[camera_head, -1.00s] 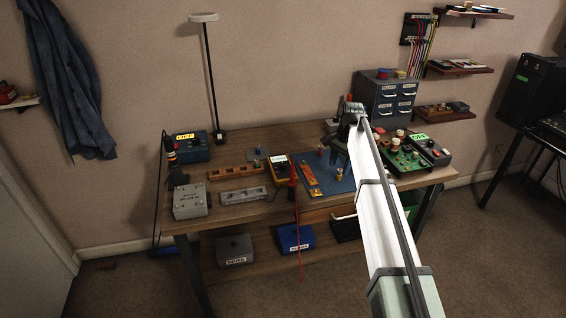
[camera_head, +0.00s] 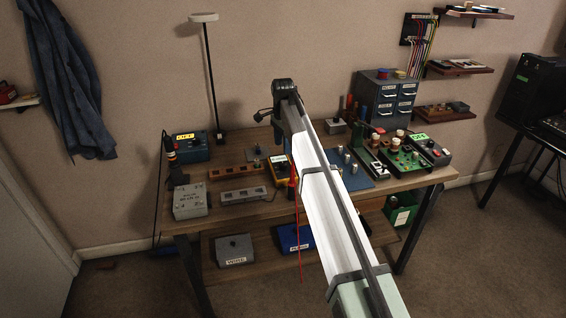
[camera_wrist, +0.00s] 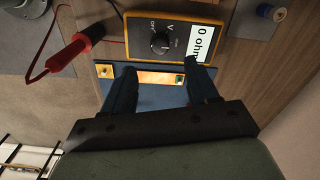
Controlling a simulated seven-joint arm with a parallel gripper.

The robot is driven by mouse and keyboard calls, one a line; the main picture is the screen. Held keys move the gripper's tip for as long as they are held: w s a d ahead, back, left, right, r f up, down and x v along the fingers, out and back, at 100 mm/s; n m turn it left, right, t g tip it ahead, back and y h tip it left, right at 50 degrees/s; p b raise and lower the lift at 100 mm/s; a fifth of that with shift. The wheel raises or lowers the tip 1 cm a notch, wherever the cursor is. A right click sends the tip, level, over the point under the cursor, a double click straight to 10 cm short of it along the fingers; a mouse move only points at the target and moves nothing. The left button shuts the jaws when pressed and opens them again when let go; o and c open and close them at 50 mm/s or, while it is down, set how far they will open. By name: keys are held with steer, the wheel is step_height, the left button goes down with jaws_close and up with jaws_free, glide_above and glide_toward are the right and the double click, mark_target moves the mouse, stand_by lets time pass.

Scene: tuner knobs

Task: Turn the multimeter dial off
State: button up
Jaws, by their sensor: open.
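The multimeter is a dark panel in a yellow case (camera_wrist: 144,19), at the top of the wrist view. Its round black dial (camera_wrist: 160,43) sits near the panel's middle, with OFF and V marks beside it. A pale display (camera_wrist: 205,43) to the dial's right reads "0 ohm". The dial's exact pointer direction is hard to make out. My gripper (camera_wrist: 163,72) is open and empty, its two dark fingers apart below the dial in the picture.
A red probe (camera_wrist: 75,47) with a red lead lies left of the multimeter. A blue mat (camera_head: 355,178) with small parts lies to its right, and slotted trays (camera_head: 236,172) to its left. A green circuit board (camera_head: 400,158) is farther right.

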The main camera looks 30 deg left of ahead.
mark_target(283, 164)
step_height(283, 164, down, 9)
steer(key=shift+r, duration=0.2)
stand_by(0.4)
steer(key=c, duration=1)
steer(key=shift+c, duration=0.2)
